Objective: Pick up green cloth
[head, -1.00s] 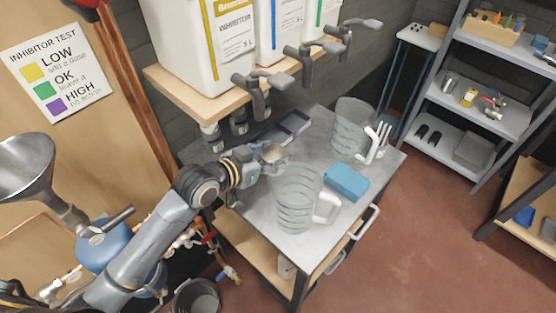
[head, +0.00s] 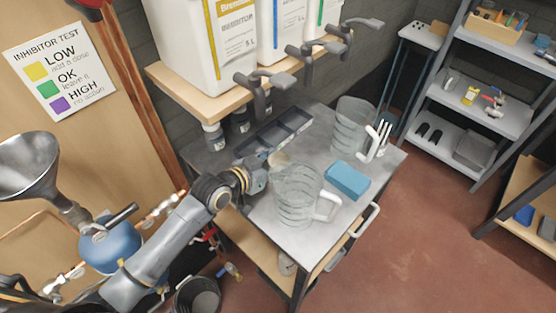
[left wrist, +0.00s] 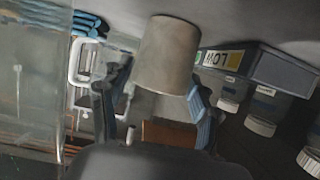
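No green cloth can be made out in either view. A folded blue cloth (head: 347,180) lies on the grey bench top, right of the near clear jug (head: 292,196). In the left wrist view, stacked blue folds (left wrist: 88,22) show at the top left, beyond the jug's white handle. My left gripper (head: 265,172) is low over the bench, left of that jug and apart from the cloth. Its fingers (left wrist: 158,105) stand apart in the wrist view. A beige cup (left wrist: 165,55) is just beyond them, and firm contact cannot be made out. My right gripper is out of view.
A second clear jug (head: 351,125) stands at the back of the bench. A dark sectioned tray (head: 275,135) lies along the wall side. Inhibitor containers (head: 205,45) with taps stand on a shelf above.

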